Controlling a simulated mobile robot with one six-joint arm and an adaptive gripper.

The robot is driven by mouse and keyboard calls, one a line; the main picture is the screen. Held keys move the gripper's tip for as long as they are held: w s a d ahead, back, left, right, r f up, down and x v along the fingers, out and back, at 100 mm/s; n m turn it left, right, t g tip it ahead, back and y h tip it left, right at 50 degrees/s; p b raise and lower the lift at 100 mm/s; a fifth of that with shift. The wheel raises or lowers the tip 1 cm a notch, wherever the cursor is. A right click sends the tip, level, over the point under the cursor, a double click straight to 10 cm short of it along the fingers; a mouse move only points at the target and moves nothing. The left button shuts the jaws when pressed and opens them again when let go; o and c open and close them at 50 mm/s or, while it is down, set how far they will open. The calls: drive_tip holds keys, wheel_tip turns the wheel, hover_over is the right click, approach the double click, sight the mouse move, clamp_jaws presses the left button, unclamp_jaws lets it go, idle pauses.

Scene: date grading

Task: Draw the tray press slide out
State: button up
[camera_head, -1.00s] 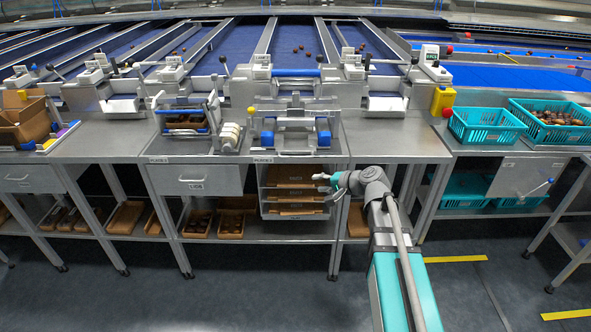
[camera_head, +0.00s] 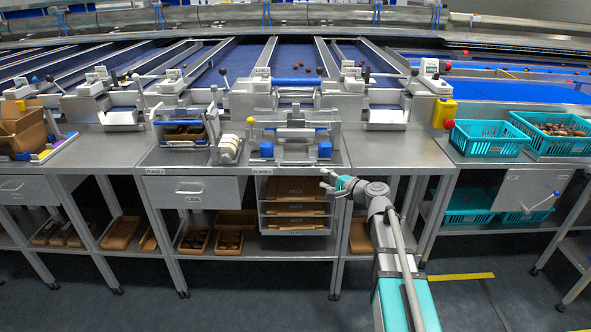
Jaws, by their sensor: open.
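The tray press (camera_head: 293,140) appears to be the metal device with blue blocks on the steel bench, at the middle of the head view. I cannot make out which part of it is the slide. My gripper (camera_head: 328,184) is open, in front of and below the press, near the right side of an open-fronted rack of brown trays (camera_head: 295,208) under the bench. The gripper looks empty and apart from the press.
The bench front edge (camera_head: 395,165) lies above my gripper. A drawer (camera_head: 190,190) is left of the rack. A second blue-handled device (camera_head: 184,130) stands left of the press. Teal crates (camera_head: 487,150) stand on the right bench. Open floor lies in front.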

sight(296, 168)
drive_tip(key=b+x, duration=0.2)
drive_tip(key=x, duration=1.1)
drive_tip(key=shift+w+a, duration=0.1)
drive_tip(key=shift+w, duration=0.15)
clamp_jaws()
